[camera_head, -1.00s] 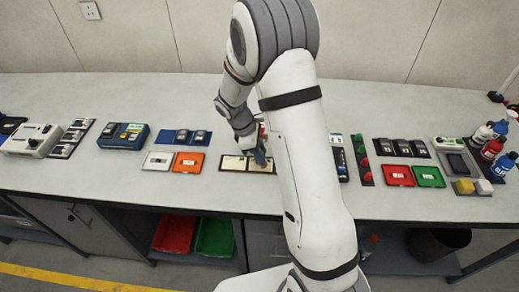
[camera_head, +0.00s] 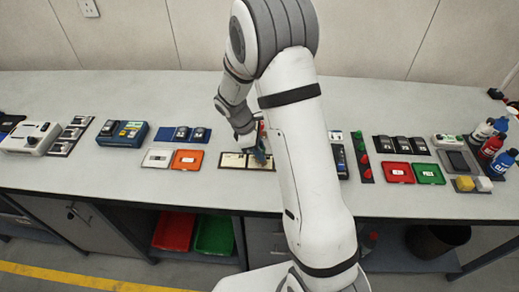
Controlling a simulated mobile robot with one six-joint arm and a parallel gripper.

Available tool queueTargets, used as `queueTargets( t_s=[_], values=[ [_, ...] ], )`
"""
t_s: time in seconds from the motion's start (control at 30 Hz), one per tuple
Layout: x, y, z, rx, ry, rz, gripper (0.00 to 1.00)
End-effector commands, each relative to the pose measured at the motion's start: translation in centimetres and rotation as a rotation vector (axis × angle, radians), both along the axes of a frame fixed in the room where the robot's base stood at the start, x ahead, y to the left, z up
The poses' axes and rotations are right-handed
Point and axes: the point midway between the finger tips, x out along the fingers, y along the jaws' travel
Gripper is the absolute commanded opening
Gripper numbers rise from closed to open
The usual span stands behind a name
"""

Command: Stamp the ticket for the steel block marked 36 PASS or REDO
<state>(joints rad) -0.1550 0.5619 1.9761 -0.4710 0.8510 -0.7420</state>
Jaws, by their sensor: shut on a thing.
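My gripper (camera_head: 259,152) is low over the right part of a dark tray (camera_head: 221,166) with pale cards, near the bench's front edge. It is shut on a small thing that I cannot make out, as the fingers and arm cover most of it. One pale ticket card (camera_head: 233,160) shows left of the gripper. Dark blocks with small labels stand in a blue tray (camera_head: 167,133), and more blocks (camera_head: 400,145) stand in a black holder on the right. I cannot read the number 36 on any block.
A white tray (camera_head: 157,158) and an orange tray (camera_head: 187,159) lie left of the cards. Red (camera_head: 397,172) and green (camera_head: 429,173) trays lie right. A strip with red and green pieces (camera_head: 362,157), bottles (camera_head: 490,146) and a blue device (camera_head: 123,133) stand on the bench.

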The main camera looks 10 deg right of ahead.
Motion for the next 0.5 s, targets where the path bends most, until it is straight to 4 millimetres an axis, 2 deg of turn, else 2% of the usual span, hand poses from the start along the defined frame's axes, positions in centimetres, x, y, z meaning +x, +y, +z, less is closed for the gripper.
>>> queueTargets(
  t_s=[0.5],
  values=[
    [0.00, 0.06, -0.70, 0.000, 0.000, 0.001, 0.13]
  ],
)
